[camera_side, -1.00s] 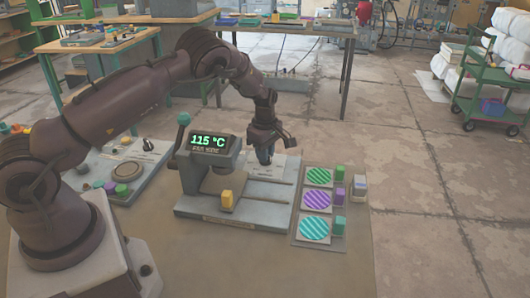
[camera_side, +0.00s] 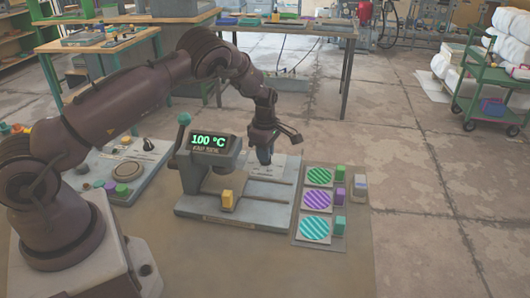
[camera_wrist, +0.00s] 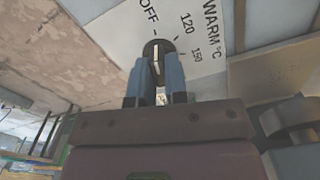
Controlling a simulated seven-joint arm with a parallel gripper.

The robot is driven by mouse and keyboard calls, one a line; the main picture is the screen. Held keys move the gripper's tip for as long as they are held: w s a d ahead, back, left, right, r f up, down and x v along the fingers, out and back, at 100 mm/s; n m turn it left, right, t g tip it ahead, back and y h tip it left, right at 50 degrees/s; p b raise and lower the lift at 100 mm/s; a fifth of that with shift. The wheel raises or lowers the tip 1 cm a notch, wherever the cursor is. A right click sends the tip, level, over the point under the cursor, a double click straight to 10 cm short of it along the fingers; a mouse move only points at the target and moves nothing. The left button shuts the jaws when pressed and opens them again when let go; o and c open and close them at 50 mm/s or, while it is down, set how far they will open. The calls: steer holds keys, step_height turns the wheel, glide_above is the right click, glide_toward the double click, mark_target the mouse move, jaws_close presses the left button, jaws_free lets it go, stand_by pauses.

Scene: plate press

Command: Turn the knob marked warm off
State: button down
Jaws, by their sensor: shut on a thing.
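The warm knob (camera_wrist: 156,50) is dark and round with a pale ridge, set in a light panel (camera_wrist: 110,22) lettered "OFF", "120", "150" and "WARM °C" in the wrist view. My gripper (camera_wrist: 157,66) is shut on the knob, one blue-grey finger on each side. The pale ridge points roughly toward the OFF mark; the exact alignment is hard to tell. The press display (camera_side: 208,142) reads 100 °C in green.
Another panel with a dark knob (camera_side: 149,145) lies at left, behind my arm.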

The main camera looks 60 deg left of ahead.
steer(key=c, duration=1.1)
jaws_free()
steer(key=shift+c, duration=0.2)
step_height(320, 180, up, 13)
steer(key=s+d+r+m+t, duration=0.2)
steer(key=s+d+r+m, duration=0.3)
steer(key=s+m, duration=0.3)
steer(key=s+d+r+m+t, duration=0.1)
steer(key=s+d+r+m, duration=0.4)
steer(key=s, duration=0.6)
steer(key=s+d+r+m+t, duration=0.2)
steer(key=s+d+r+m, duration=0.4)
steer(key=s+r+m, duration=0.2)
steer(key=s+m, duration=0.2)
steer(key=m, duration=0.1)
steer(key=shift+s+r+t, duration=0.15)
steer(key=shift+r+t, duration=0.15)
